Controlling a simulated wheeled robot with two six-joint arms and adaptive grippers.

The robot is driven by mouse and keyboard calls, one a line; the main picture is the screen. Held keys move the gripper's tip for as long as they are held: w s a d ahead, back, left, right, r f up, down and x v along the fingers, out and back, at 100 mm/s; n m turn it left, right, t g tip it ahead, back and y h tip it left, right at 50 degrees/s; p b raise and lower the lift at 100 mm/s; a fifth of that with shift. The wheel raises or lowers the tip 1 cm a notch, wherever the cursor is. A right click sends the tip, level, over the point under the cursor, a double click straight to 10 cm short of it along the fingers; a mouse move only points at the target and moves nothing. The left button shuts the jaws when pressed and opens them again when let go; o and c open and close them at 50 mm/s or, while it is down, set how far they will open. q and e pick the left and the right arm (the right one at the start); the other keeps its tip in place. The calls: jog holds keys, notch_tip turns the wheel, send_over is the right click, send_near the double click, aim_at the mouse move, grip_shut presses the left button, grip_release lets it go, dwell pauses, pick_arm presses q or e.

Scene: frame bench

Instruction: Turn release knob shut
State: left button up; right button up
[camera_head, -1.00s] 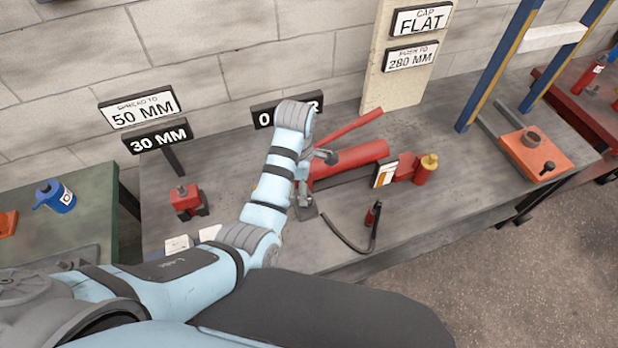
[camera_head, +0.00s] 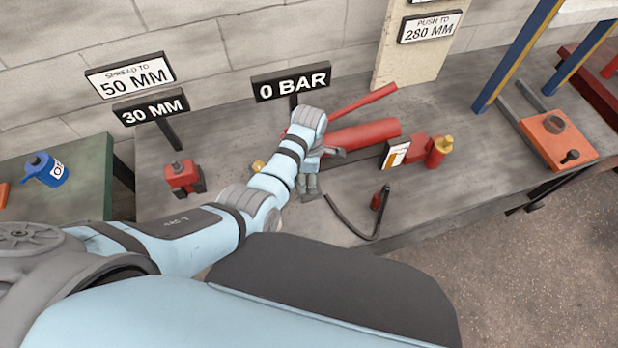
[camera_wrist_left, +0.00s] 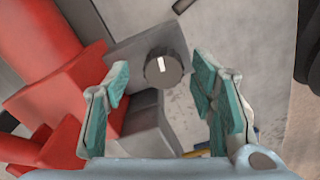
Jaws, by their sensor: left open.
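The release knob (camera_wrist_left: 164,67) is a dark round knob with a white mark, on a grey block (camera_wrist_left: 132,52) of the red pump. In the left wrist view it shows between and beyond the two teal-padded fingers of my left gripper (camera_wrist_left: 163,88), which is open, with a gap to both fingers. In the head view my left gripper (camera_head: 308,185) is over the near left end of the red pump (camera_head: 365,134), and the knob is hidden there by my arm. My right gripper is not in view.
A sign (camera_head: 292,84) reading 0 BAR stands behind the pump. A black hose (camera_head: 348,222) curves in front of it. A red spreader tool (camera_head: 183,178) stands at left. A yellow-topped red cylinder (camera_head: 438,150) stands at right.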

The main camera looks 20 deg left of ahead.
pick_arm(q)
jog(key=shift+s+f, duration=0.1)
jog(key=shift+f, duration=0.15)
jog(key=shift+s+r, duration=0.1)
jog(key=shift+s, duration=0.1)
jog(key=shift+w, duration=0.1)
jog(key=c, duration=1.1)
jog(key=shift+c, duration=0.2)
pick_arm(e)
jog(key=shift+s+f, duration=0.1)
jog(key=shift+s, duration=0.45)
